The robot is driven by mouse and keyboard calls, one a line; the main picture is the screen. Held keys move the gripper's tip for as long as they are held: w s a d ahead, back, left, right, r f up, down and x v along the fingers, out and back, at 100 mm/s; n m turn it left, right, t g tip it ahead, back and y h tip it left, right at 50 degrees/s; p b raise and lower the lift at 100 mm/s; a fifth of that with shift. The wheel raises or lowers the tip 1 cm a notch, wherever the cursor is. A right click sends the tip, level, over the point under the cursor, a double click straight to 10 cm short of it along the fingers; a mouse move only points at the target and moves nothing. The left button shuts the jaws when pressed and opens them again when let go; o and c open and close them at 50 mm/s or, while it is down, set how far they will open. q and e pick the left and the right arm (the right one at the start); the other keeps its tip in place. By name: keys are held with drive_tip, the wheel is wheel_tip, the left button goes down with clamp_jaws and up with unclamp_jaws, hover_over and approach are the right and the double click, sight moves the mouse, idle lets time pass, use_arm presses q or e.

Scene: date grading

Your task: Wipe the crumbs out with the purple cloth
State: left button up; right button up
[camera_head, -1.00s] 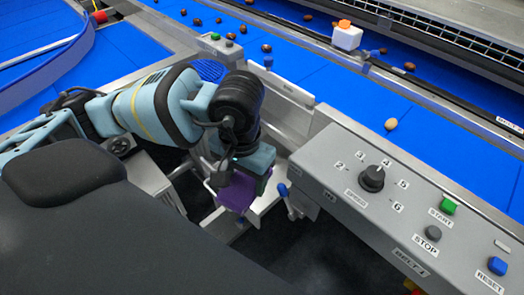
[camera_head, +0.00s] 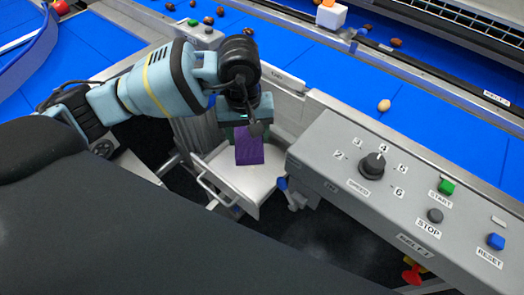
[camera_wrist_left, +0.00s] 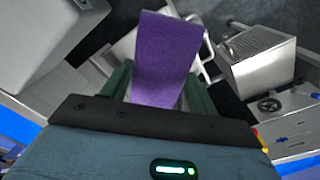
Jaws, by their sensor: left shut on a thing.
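The purple cloth (camera_head: 249,146) hangs from my left gripper (camera_head: 247,130), which is shut on it. The cloth is over a pale open drawer or tray (camera_head: 262,185) with a handle at its front, below the conveyor side. In the left wrist view the cloth (camera_wrist_left: 166,58) sticks out beyond the fingers of my left gripper (camera_wrist_left: 160,95). I cannot tell whether the cloth touches the tray floor. No crumbs can be made out; the arm and cloth hide part of the tray. My right gripper is not in view.
A grey control box (camera_head: 330,160) with a speed knob (camera_head: 372,165) and buttons stands right of the tray. Behind runs a blue belt (camera_head: 430,125) with several brown dates and one pale date (camera_head: 384,106). A white block (camera_head: 331,15) with an orange top stands at the back.

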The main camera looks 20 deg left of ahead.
use_arm(q)
drive_tip(key=w+n, duration=0.2)
drive_tip(key=w+f+n, duration=0.1)
drive_tip(key=w+n, duration=0.1)
drive_tip(key=w+f+n+p, duration=0.1)
drive_tip(key=w+n, duration=0.1)
drive_tip(key=shift+w+d+f, duration=0.1)
drive_tip(key=shift+w+d, duration=0.05)
drive_tip(key=shift+d, duration=0.05)
wheel_tip(320, 180, down, 16)
drive_tip(key=w+n+b, duration=0.2)
drive_tip(key=n+b, duration=0.1)
drive_tip(key=b, duration=0.1)
drive_tip(key=shift+a+b, duration=0.2)
drive_tip(key=shift+b, duration=0.15)
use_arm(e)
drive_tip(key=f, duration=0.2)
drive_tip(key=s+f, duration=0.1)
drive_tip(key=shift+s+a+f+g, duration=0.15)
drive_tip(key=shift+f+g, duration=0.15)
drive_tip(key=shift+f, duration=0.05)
use_arm(q)
drive_tip(key=shift+f, duration=0.1)
